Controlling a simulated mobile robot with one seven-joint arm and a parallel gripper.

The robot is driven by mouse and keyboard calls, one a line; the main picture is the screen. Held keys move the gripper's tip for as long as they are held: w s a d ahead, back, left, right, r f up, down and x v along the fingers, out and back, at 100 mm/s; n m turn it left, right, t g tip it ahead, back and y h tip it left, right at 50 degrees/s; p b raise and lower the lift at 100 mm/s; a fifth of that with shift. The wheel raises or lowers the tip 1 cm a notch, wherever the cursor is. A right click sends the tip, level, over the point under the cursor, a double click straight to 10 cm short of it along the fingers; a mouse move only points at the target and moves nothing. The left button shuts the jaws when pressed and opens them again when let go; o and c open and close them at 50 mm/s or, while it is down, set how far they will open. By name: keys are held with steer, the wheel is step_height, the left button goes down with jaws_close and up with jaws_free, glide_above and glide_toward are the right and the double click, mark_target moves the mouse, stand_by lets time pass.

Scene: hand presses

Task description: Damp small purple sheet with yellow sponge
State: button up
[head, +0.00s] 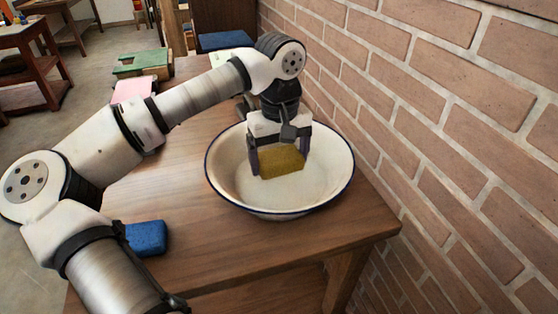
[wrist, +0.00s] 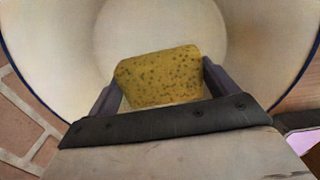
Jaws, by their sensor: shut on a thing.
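The yellow sponge (head: 282,163) is held between the fingers of my gripper (head: 280,160), inside a white basin (head: 328,175) with a dark blue rim. In the wrist view the speckled sponge (wrist: 160,76) sits between the two dark fingers (wrist: 158,88), with the basin's pale inside (wrist: 80,50) around it. I cannot tell whether the sponge touches the basin's bottom or whether there is water in it. I cannot make out a purple sheet for certain. A pinkish flat thing (head: 134,89) shows behind my arm, and a pink-purple edge (wrist: 302,141) shows at the wrist view's right.
The basin stands on a wooden table (head: 200,240) close to a brick wall (head: 440,110) on the right. A blue sponge-like block (head: 147,238) lies at the front left. A green press-like object (head: 142,62) and a blue one (head: 222,40) are at the back.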

mark_target(280, 156)
steer(key=shift+r+p, duration=2.5)
steer(key=shift+r, duration=1.55)
step_height(280, 156, up, 4)
steer(key=p, duration=0.2)
steer(key=shift+p, duration=0.35)
steer(key=shift+f+b, duration=0.5)
